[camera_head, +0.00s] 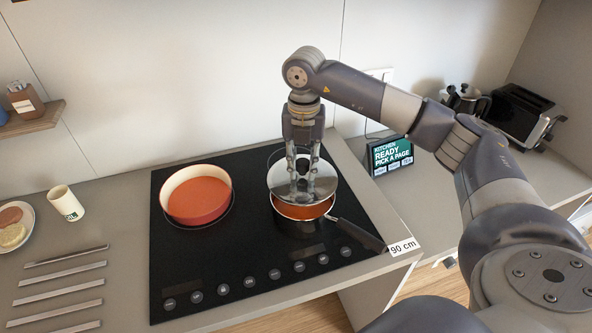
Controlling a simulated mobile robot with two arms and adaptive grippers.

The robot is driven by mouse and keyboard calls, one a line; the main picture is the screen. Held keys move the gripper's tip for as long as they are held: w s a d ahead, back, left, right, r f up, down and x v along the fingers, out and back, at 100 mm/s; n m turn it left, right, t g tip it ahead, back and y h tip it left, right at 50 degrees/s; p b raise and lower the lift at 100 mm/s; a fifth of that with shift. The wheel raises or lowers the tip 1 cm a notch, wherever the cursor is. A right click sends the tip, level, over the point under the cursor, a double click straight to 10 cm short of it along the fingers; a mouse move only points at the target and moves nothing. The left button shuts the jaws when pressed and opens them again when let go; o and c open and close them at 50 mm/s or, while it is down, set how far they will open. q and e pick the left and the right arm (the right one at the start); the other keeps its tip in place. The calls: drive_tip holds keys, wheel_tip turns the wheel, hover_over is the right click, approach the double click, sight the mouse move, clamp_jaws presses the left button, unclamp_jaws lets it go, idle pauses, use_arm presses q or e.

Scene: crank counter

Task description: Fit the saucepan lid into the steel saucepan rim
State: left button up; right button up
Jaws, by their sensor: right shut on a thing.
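The saucepan lid (326,186) is a round, shiny grey disc. My right gripper (302,193) points down and is shut on the lid near its middle. The steel saucepan (303,229) stands on the right part of the black hob, its dark handle pointing to the lower right. The lid hides the back of the saucepan's opening. Orange contents and the front rim show below the lid's front edge. The lid looks above the rim and shifted to the back; I cannot tell whether they touch. My left gripper is not in view.
A wide cream-and-red pan (196,213) with orange contents stands left on the hob (240,247). A white cup (66,203), a plate and several metal strips lie further left. A small sign display (390,155), a kettle and a black toaster (524,117) stand at the right.

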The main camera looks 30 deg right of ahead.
sight(303, 176)
drive_tip(key=shift+d+r, duration=0.1)
drive_tip(key=shift+d, duration=0.15)
drive_tip(key=shift+a, duration=0.25)
drive_tip(key=shift+d+f+b, duration=0.1)
drive_tip(key=shift+f+b, duration=0.4)
drive_tip(key=shift+f, duration=0.1)
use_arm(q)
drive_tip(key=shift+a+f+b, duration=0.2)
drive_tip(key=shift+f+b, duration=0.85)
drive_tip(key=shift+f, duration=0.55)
use_arm(e)
drive_tip(key=shift+f, duration=1.55)
use_arm(q)
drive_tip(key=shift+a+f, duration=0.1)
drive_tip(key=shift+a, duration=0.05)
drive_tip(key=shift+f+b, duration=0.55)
drive_tip(key=shift+b, duration=0.1)
use_arm(e)
drive_tip(key=shift+f, duration=0.75)
